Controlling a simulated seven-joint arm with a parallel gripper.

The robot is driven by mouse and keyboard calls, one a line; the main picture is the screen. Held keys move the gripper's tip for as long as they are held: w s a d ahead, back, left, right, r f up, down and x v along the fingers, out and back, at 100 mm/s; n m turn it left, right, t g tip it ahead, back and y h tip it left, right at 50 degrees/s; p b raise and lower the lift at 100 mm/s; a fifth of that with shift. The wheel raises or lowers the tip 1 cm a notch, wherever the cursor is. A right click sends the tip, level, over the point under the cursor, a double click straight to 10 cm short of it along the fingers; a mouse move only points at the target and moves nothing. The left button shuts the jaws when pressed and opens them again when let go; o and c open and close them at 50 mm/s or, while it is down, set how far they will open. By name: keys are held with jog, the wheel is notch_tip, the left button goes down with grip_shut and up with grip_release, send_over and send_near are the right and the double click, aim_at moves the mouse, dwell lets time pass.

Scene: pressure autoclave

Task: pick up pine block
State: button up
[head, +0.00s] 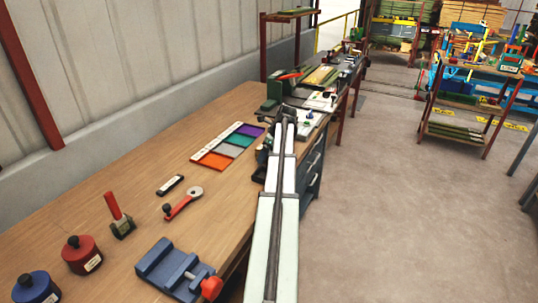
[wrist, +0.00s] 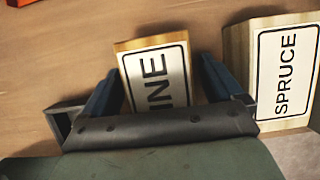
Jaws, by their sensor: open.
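The pine block (wrist: 157,82) shows in the wrist view as a light wooden block with a white label, on which "INE" can be read. It lies on the brown wooden surface. My gripper (wrist: 158,66) is open, with one blue finger on either side of the block. Its near end is hidden behind the dark gripper body. I cannot tell whether either finger touches it. In the head view my arm reaches forward along the bench's right edge, and I cannot make out the pine block there.
A block labelled "SPRUCE" (wrist: 285,75) stands close to the right finger. In the head view, the workbench (head: 130,175) carries a blue vise (head: 170,268), a red canister (head: 82,254), a blue canister (head: 36,288) and a coloured sectioned panel (head: 215,160). Open floor lies to the right.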

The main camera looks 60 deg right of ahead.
jog(key=shift+c, duration=0.3)
jog(key=c, duration=1.1)
